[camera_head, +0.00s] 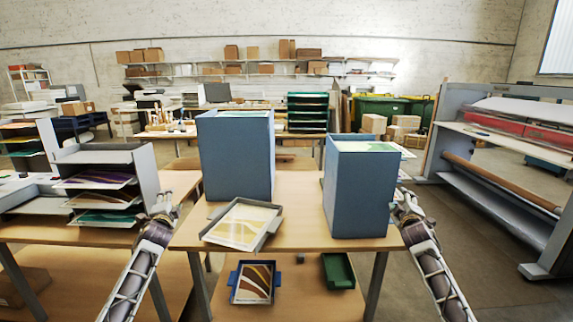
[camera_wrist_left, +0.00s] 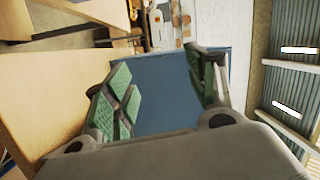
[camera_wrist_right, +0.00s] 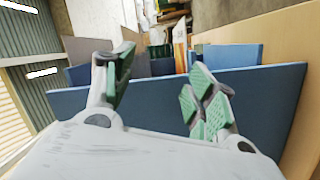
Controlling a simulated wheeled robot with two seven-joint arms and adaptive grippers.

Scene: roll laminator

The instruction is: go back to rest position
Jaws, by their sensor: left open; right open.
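My left gripper (camera_head: 165,203) is open and empty, at the gap between the left table and the middle table. In the left wrist view its green-padded fingers (camera_wrist_left: 160,88) stand apart, with a blue surface beyond them. My right gripper (camera_head: 404,203) is open and empty, just right of the right blue box (camera_head: 360,190). In the right wrist view its fingers (camera_wrist_right: 165,88) are apart in front of blue panels (camera_wrist_right: 262,95). I cannot tell whether either gripper touches anything. The left blue box (camera_head: 236,160) stands upright on the middle table (camera_head: 300,205).
A grey tray (camera_head: 243,224) with a patterned sheet lies at the table's front edge. A blue tray (camera_head: 252,283) and a green tray (camera_head: 338,271) are on the shelf below. A sheet rack (camera_head: 148,180) stands left. The laminator (camera_head: 500,150) is at the right.

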